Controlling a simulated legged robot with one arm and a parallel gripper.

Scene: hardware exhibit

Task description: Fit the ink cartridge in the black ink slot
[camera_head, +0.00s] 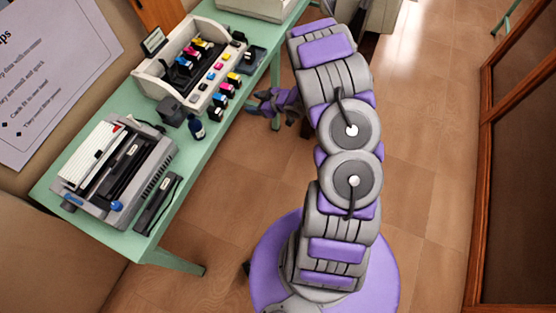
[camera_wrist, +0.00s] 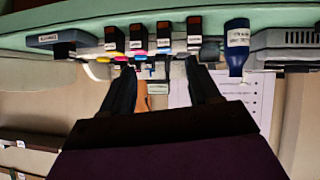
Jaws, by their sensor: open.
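An open cream printer (camera_head: 143,83) stands on the green table, with coloured cartridges in its carriage; which slot is the black ink one is too small to tell. A row of several black-topped cartridges (camera_head: 220,100) stands along the table edge in front of it, some with coloured bands. In the wrist view, which looks upside down, these cartridges (camera_wrist: 164,34) show in a row with unreadable labels. My gripper (camera_wrist: 160,68) is open and empty, its two dark fingers apart and pointing toward the row. In the head view my gripper (camera_head: 268,102) is beside the table edge, apart from the cartridges.
A dark blue labelled bottle (camera_wrist: 237,47) stands beside the row; it also shows in the head view (camera_head: 196,127). A dark block (camera_head: 171,110) is near it. A grey machine (camera_head: 115,170) fills the table's near end. A dark tray (camera_head: 252,58) lies beyond the row.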

